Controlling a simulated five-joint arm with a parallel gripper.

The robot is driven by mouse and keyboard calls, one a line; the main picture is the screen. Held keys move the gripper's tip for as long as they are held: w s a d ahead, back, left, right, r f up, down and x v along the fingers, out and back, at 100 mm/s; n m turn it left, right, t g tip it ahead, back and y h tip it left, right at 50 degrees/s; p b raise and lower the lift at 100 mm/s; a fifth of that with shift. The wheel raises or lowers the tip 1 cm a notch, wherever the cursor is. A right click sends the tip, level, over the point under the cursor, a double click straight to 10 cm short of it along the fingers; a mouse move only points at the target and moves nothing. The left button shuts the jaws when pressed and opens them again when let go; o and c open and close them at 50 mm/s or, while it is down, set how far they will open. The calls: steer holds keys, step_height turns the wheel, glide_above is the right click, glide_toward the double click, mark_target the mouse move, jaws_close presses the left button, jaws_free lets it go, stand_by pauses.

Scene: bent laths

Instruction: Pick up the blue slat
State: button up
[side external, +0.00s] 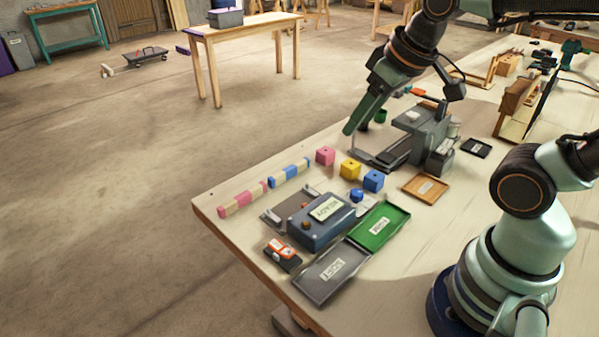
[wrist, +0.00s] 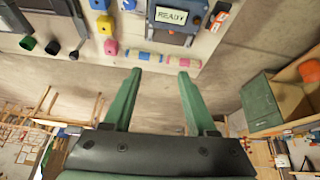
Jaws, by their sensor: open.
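The blue slat (side external: 289,173), pale wood with blue bands, lies on the table near its far left edge. The pink slat (side external: 242,198) lies end to end with it on the left. In the wrist view, the blue slat (wrist: 143,56) shows just beyond the left fingertip, and the pink slat (wrist: 183,61) beyond the right one. My gripper (side external: 356,129) is open and empty, up and to the right of the blue slat in the side view. In the wrist view, my gripper (wrist: 160,72) has its two green fingers apart with nothing between them.
Pink (side external: 325,156), yellow (side external: 350,169) and blue (side external: 373,181) blocks stand right of the slats. A READY box (side external: 320,233), a green tray (side external: 382,226) and a grey tray (side external: 331,272) lie nearer. A grey machine (side external: 425,135) stands near my gripper.

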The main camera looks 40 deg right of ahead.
steer(key=w+d+r+n+g, duration=0.1)
steer(key=w+n+g, duration=0.1)
steer(key=w+n, duration=0.45)
steer(key=n+g, duration=0.3)
steer(key=n, duration=0.8)
glide_above(289, 168)
step_height(289, 168, down, 14)
steer(key=shift+m, duration=0.25)
step_height(289, 168, down, 12)
steer(key=shift+r, duration=0.15)
jaws_close()
